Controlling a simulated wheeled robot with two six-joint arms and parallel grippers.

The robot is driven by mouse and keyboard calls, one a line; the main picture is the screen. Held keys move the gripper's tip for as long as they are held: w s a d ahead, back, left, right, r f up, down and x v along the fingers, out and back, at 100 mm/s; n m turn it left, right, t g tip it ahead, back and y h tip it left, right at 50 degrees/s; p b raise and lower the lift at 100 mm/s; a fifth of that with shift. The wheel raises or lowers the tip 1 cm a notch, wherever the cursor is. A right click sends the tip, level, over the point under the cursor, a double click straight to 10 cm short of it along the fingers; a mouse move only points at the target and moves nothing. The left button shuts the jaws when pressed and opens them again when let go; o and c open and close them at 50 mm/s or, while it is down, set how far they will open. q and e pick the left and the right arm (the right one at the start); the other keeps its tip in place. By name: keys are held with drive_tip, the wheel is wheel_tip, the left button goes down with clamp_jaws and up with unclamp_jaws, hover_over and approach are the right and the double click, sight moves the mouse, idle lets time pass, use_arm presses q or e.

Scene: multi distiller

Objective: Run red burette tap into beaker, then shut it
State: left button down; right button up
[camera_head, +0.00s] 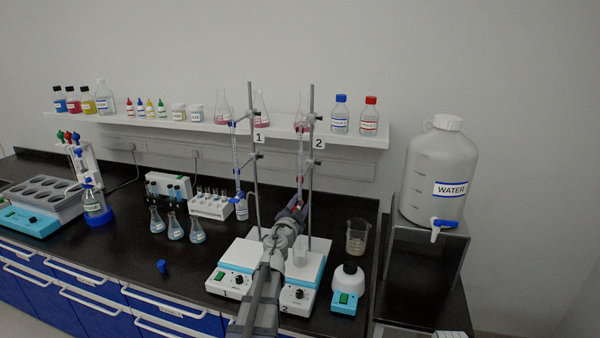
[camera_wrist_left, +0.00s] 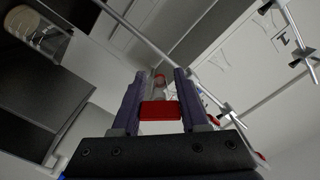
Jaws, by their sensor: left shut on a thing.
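The red burette (camera_head: 300,160) hangs upright, clamped on stand 2. Its red tap (camera_wrist_left: 160,110) shows in the left wrist view between the two dark fingers of my left gripper (camera_wrist_left: 158,102). In the head view my left gripper (camera_head: 293,208) reaches up to the burette's lower end and hides most of the tap. The gripper is shut on the tap. A small clear beaker (camera_head: 300,256) stands on stirrer plate 2 (camera_head: 313,270), below the burette and just right of my arm. I cannot tell whether liquid is in it or running. My right gripper is not in view.
A blue-tapped burette (camera_head: 236,155) stands close by on the left, over plate 1 (camera_head: 238,255). A glass beaker (camera_head: 356,237) and a small blue-and-white device (camera_head: 347,285) stand to the right. A water jug (camera_head: 440,170) is further right. Flasks (camera_head: 175,228) stand left; the front-left bench is mostly clear.

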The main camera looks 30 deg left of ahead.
use_arm(q)
drive_tip(key=shift+n, duration=1)
drive_tip(key=n, duration=0.3)
drive_tip(key=shift+n, duration=0.3)
drive_tip(key=n, duration=0.3)
drive_tip(key=shift+c, duration=1.8)
unclamp_jaws()
